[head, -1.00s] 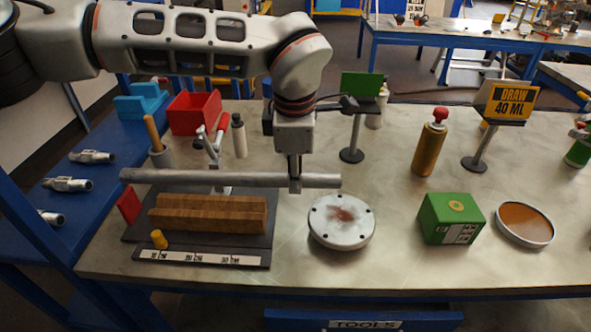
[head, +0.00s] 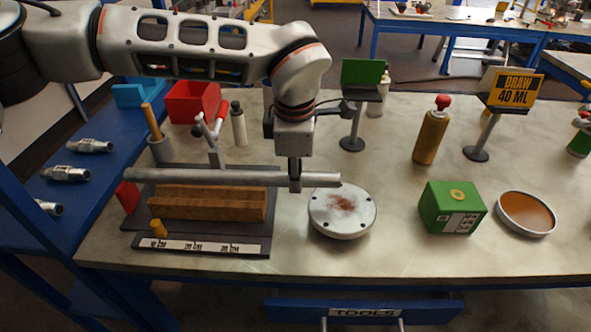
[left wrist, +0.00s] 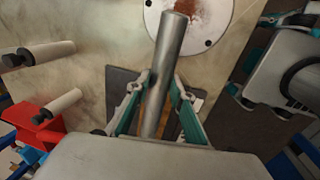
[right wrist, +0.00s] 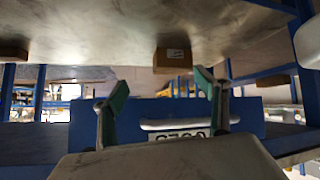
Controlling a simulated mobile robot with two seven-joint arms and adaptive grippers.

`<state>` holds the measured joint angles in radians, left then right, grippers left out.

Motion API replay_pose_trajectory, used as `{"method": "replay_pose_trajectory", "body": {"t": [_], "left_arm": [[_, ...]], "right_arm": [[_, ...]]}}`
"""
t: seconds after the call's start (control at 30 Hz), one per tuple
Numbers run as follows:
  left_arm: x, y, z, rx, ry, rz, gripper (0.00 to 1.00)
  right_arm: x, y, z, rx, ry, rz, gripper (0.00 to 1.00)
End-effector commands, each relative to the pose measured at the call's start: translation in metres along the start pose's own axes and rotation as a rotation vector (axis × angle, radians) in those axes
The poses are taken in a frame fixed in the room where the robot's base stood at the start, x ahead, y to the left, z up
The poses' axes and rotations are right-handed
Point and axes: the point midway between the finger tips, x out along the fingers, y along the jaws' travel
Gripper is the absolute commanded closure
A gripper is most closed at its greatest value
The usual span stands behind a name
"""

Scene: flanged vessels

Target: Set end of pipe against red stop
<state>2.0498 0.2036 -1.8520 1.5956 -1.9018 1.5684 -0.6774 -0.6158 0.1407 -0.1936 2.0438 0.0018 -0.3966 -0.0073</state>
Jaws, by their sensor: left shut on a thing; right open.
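A long grey pipe (head: 230,177) lies level, left to right, above a brown wooden V-block (head: 208,205) in the head view. My left gripper (head: 295,183) is shut on the pipe near its right end. In the left wrist view my left gripper (left wrist: 162,88) closes around the pipe (left wrist: 170,42). The red stop (head: 127,197) stands at the left end of the block's dark base (head: 205,229). The pipe's left end is above and close to the stop; I cannot tell whether they touch. My right gripper (right wrist: 160,97) is open and empty.
A clamp with a red handle (head: 215,130) stands behind the pipe. A round flanged lid (head: 342,212) sits under the pipe's right end. A green box (head: 452,207), a brown-filled dish (head: 526,214) and a gold bottle (head: 431,135) stand right. The table's front right is clear.

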Motion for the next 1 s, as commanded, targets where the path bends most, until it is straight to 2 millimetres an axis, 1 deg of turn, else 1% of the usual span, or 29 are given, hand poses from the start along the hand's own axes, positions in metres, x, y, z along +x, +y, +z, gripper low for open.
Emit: {"method": "replay_pose_trajectory", "body": {"t": [0.1, 1.0], "left_arm": [[0.003, 0.000, 0.000, 0.001, 0.000, 0.002, 1.00], [0.032, -0.005, 0.000, 0.001, 0.000, 0.001, 1.00]], "right_arm": [[0.000, -0.001, 0.003, -0.002, -0.005, -0.001, 0.26], [0.001, -0.001, 0.004, 0.001, -0.002, -0.002, 0.26]]}}
